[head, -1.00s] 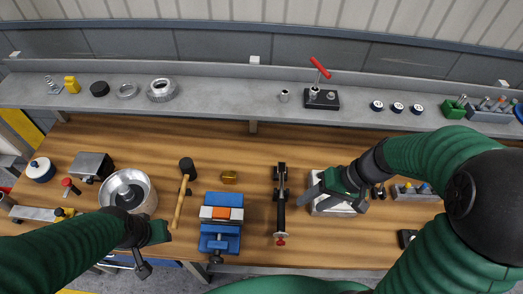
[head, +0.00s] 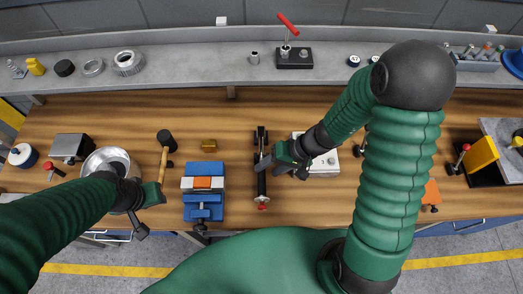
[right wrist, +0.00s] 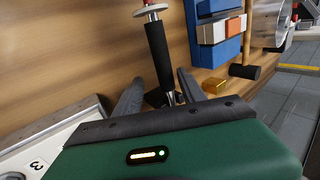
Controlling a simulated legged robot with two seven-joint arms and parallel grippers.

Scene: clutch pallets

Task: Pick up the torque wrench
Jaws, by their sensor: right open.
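The torque wrench (head: 262,186) lies lengthwise on the wooden bench, with a black grip and a red end toward me. My right gripper (head: 270,165) is over its middle from the right and covers part of it. In the right wrist view, the wrench's black grip (right wrist: 158,52) and metal shaft run between the spread fingers of my right gripper (right wrist: 158,92). Contact with the fingers cannot be made out. My left gripper (head: 150,208) is at the left, near the mallet handle and the metal pot; its finger opening is unclear.
A blue vise (head: 204,205) and a brass block (head: 209,145) stand left of the wrench. A mallet (head: 164,160) and a metal pot (head: 108,162) are farther left. A pale numbered box (head: 325,165) sits close right of the wrench. A grey shelf (head: 190,66) runs along the back.

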